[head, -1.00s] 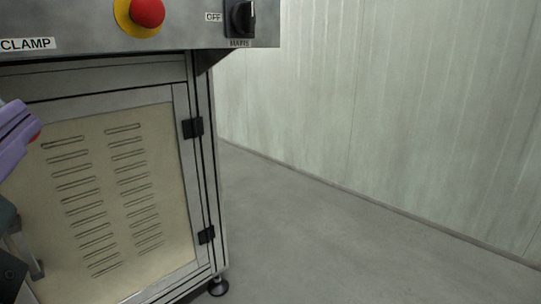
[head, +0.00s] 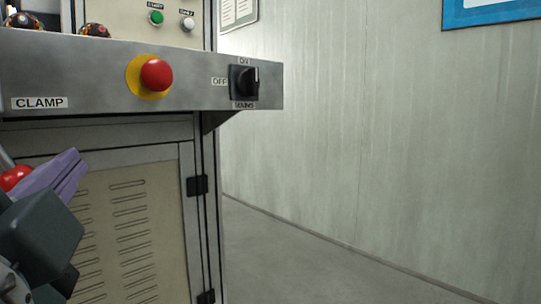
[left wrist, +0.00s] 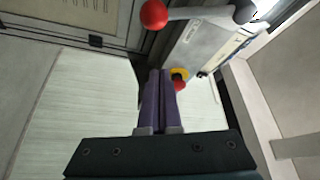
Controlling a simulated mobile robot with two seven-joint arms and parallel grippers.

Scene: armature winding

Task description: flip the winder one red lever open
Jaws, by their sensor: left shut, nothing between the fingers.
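The red lever's ball knob (head: 15,178) shows at the left edge of the head view, partly covered by my purple fingers. In the left wrist view the red ball (left wrist: 153,14) sits at the end of a grey rod (left wrist: 200,13), which runs right to a dark pivot on the machine. My left gripper (head: 75,164) is shut and empty, under the CLAMP label. In the left wrist view its purple fingers (left wrist: 160,76) lie together, with the red ball beyond their tips, apart from them in the picture. My right gripper is out of view.
The panel edge (head: 205,88) carries a red emergency button (head: 157,75) and a black mains switch (head: 244,82). Below is a vented cabinet door (head: 125,215) with black hinges. Open floor (head: 290,265) and a pale wall (head: 370,120) lie to the right.

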